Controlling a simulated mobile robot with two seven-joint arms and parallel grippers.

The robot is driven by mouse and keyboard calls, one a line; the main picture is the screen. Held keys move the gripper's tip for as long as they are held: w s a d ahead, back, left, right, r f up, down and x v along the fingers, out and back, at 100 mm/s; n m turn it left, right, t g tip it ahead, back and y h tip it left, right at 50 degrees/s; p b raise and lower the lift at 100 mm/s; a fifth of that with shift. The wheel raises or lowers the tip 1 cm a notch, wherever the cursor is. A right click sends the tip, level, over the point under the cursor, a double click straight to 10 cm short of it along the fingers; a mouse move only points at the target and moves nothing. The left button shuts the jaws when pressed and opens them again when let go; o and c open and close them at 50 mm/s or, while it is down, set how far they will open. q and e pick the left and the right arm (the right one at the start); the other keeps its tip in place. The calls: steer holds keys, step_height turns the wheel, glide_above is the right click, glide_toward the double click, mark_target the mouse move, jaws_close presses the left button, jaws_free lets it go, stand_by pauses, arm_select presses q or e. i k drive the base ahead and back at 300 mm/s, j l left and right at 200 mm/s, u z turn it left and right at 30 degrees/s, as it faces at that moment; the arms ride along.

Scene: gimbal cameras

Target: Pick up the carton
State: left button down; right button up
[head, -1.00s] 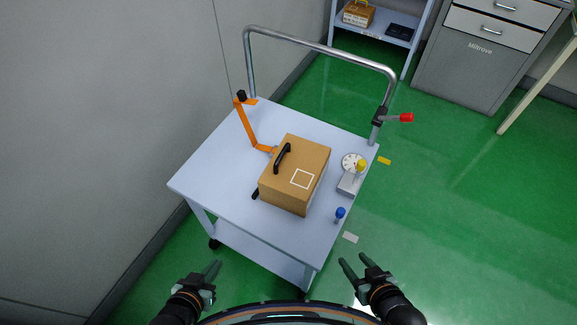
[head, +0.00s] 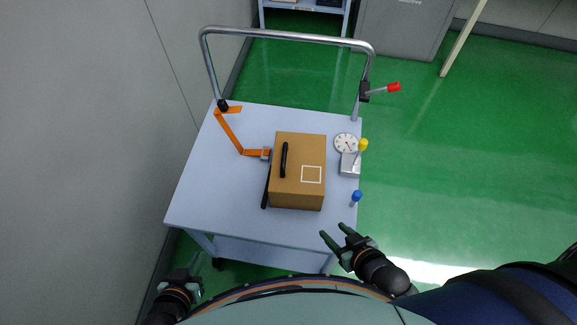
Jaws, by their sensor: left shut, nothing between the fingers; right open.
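The brown carton (head: 304,190) stands on the pale blue cart top (head: 215,195). It has a black handle (head: 284,160) and a white square outline on its upper face. An orange strap (head: 229,132) runs from the cart's back left to a small grey clasp at the carton's left side. My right gripper (head: 332,232) is open and empty, just in front of the cart's front right corner, apart from the carton. My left gripper (head: 193,268) is shut and empty, low in front of the cart's front left, well away from the carton.
A dial (head: 346,143), a grey block with a yellow knob (head: 362,145) and a blue knob (head: 357,196) lie right of the carton. A metal push rail (head: 290,37) rises at the back, with a red-tipped lever (head: 393,87). Green floor is clear at right.

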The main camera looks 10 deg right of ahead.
mark_target(298, 178)
steer(key=i+j+z, duration=0.15)
steer(key=j, duration=0.55)
steer(key=j+z, duration=0.1)
steer(key=j, duration=0.6)
